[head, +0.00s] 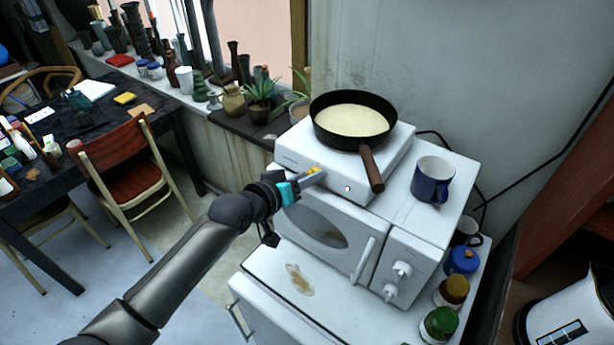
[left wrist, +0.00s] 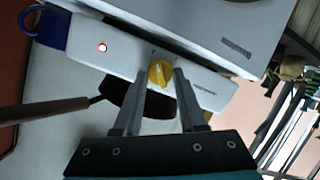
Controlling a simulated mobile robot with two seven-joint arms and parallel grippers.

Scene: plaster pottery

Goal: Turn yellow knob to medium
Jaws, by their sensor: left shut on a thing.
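The yellow knob (head: 315,170) is on the front face of the white hot plate (head: 340,180). My left gripper (head: 308,177) reaches it from the left and is shut on it. In the left wrist view the yellow knob (left wrist: 160,72) sits between the two fingertips of my left gripper (left wrist: 160,84). Small markings show on the panel near the knob, too small to read. The knob's exact setting cannot be told. My right gripper is not in view.
A black pan (head: 353,118) with pale contents stands on the hot plate, its brown handle (head: 371,168) jutting forward. A small red light (left wrist: 102,47) glows on the panel. The hot plate stands on a white microwave (head: 325,227) beside a blue mug (head: 432,180). Jars (head: 440,325) stand lower right.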

